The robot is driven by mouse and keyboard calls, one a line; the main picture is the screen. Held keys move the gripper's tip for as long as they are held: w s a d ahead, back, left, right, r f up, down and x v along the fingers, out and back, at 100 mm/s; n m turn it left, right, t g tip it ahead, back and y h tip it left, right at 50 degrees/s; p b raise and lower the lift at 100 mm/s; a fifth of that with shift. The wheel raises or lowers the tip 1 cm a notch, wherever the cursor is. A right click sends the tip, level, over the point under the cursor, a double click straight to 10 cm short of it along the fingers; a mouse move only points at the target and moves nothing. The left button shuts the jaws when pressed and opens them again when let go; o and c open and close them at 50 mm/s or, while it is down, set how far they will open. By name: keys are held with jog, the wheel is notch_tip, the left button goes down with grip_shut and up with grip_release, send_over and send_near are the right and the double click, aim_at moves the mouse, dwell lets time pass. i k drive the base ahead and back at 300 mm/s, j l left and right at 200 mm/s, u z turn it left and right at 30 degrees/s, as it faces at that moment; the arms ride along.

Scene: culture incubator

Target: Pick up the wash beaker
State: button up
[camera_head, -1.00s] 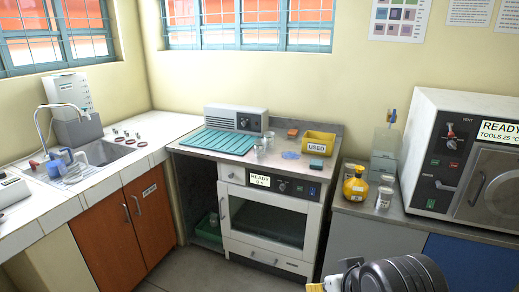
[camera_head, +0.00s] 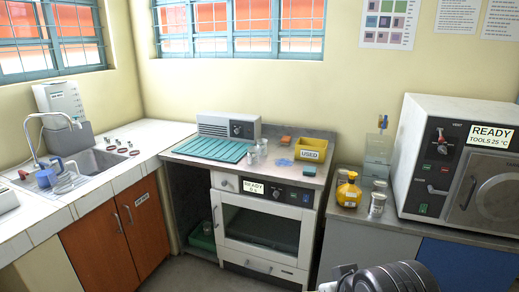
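Several small clear vessels could be the wash beaker; no label shows which one it is. Two small clear glass beakers (camera_head: 257,150) stand upright on the counter above the incubator, right of the teal ribbed mat. A clear vessel (camera_head: 66,180) is beside a blue mug (camera_head: 45,178) at the sink's front edge. Part of my arm shows at the bottom right edge, and what seems to be my gripper (camera_head: 338,275) is only partly in frame. It is well away from all these vessels. Its fingers are not clear, and I see nothing held.
The incubator (camera_head: 264,215) has its glass door shut. A yellow USED bin (camera_head: 311,150) stands at the counter's back right. On the right bench are a yellow bottle (camera_head: 348,190), a clear jar (camera_head: 377,204) and a large steriliser (camera_head: 458,165). Open floor lies in front of the cabinets.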

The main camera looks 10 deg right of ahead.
aim_at(252, 151)
jog(key=i+j+z, duration=1.3)
jog(key=j+z, duration=0.15)
jog(key=j, duration=0.35)
